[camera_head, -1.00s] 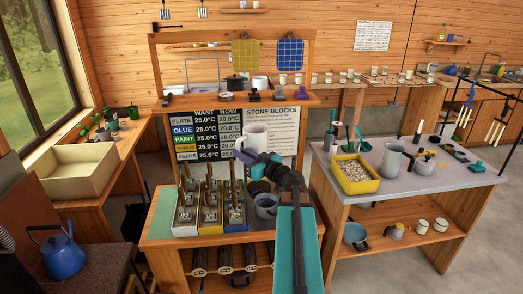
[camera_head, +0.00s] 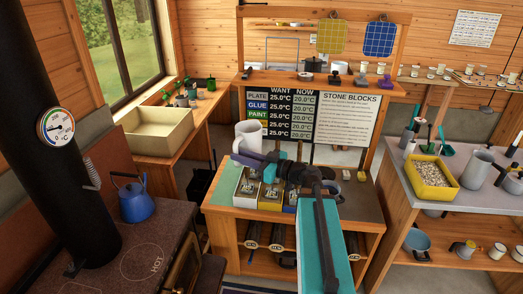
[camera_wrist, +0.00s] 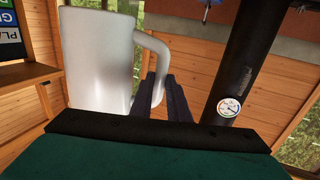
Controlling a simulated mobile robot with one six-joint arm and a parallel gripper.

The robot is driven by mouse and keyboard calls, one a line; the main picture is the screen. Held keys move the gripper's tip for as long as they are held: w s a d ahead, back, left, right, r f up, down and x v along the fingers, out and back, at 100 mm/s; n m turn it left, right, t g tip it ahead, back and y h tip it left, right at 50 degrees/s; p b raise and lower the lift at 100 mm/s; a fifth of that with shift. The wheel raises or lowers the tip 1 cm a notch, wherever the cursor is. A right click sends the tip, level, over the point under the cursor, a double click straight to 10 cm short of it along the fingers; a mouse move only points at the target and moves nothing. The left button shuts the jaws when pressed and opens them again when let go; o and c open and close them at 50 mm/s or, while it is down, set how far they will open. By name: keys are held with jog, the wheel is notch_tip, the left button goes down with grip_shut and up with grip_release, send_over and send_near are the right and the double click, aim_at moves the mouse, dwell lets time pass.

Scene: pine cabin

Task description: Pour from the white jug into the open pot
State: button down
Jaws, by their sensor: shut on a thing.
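The white jug (camera_head: 249,137) is held up in front of the sign board, above the bench with the tool bins. It looks close to upright, and its contents cannot be seen. My gripper (camera_head: 262,158) is shut on its handle. In the wrist view, the dark fingers (camera_wrist: 170,97) close on the handle, right of the jug body (camera_wrist: 98,65). A blue-grey open pot (camera_head: 417,242) stands on the lower shelf of the right table. A dark pot (camera_head: 312,65) stands on the back shelf. I cannot tell which is the task's pot.
A stove (camera_head: 140,240) at the left carries a blue kettle (camera_head: 134,198); its black flue (camera_head: 70,170) rises beside it. The right table holds a yellow tray (camera_head: 430,190) and a grey jug (camera_head: 477,167). A beige basin (camera_head: 157,135) sits under the window.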

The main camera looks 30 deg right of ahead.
jog(key=s+a+f+n+g+y+b, duration=0.2)
jog(key=a+f+n+g+y+b, duration=0.15)
jog(key=a+f+b, duration=0.8)
jog(key=f+b, duration=0.4)
jog(key=f, duration=0.2)
jog(key=a+f+y+b, duration=0.1)
jog(key=a+f+b, duration=0.2)
jog(key=f+b, duration=0.3)
jog(key=shift+s+f+g, duration=0.35)
jog(key=shift+s+f, duration=0.05)
jog(key=shift+f, duration=0.55)
jog(key=shift+r+n, duration=0.15)
jog(key=shift+n, duration=0.1)
notch_tip(320, 180, up, 5)
jog(key=p, duration=1)
jog(key=shift+a, duration=0.1)
